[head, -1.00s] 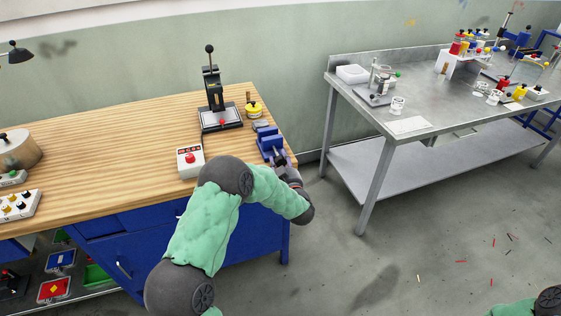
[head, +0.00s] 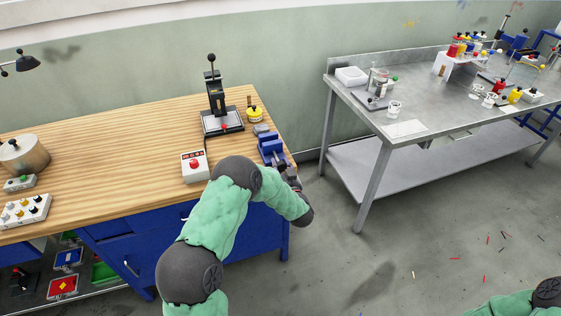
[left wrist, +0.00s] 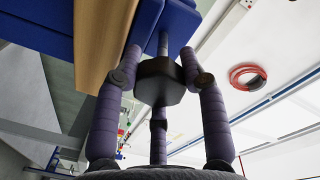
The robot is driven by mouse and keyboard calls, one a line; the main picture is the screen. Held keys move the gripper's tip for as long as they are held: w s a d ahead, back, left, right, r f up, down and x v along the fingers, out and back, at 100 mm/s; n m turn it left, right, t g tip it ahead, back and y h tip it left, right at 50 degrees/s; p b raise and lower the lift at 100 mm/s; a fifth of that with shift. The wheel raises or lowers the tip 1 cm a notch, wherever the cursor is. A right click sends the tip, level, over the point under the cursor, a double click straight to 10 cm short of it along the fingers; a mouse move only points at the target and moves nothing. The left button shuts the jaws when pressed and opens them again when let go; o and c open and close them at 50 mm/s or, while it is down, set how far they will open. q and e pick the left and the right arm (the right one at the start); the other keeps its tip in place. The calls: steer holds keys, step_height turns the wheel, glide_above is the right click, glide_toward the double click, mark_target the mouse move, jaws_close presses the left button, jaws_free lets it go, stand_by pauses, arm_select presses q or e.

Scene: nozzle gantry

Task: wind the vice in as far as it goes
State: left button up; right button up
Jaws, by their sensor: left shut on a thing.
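The blue vice (head: 271,149) sits at the right front corner of the wooden bench. My left gripper (head: 287,172) is at the vice's front, partly hidden by my own wrist in the head view. In the left wrist view the vice's blue body (left wrist: 180,22) is at the top, with a metal screw running down from it. The gap between the vice's jaws is too small to judge. My right gripper is out of view.
Near the vice stand a black lever press (head: 218,110), a yellow round pot (head: 253,115) and a red-button box (head: 195,166). A steel table (head: 430,115) stands to the right across a gap of free floor. The middle of the bench is clear.

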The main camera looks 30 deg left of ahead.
arm_select(q)
steer(key=m+p, duration=0.3)
steer(key=m, duration=0.2)
steer(key=shift+r+p, duration=0.1)
steer(key=shift+p, duration=0.3)
steer(key=m+g+p, duration=0.1)
steer(key=m+p, duration=0.2)
steer(key=m, duration=0.3)
steer(key=m+p, duration=0.2)
steer(key=m, duration=0.2)
steer(key=shift+y, duration=0.4)
steer(key=shift+m+p, duration=0.65)
steer(key=shift+m, duration=1.55)
steer(key=shift+f, duration=0.2)
steer(key=o, duration=0.9)
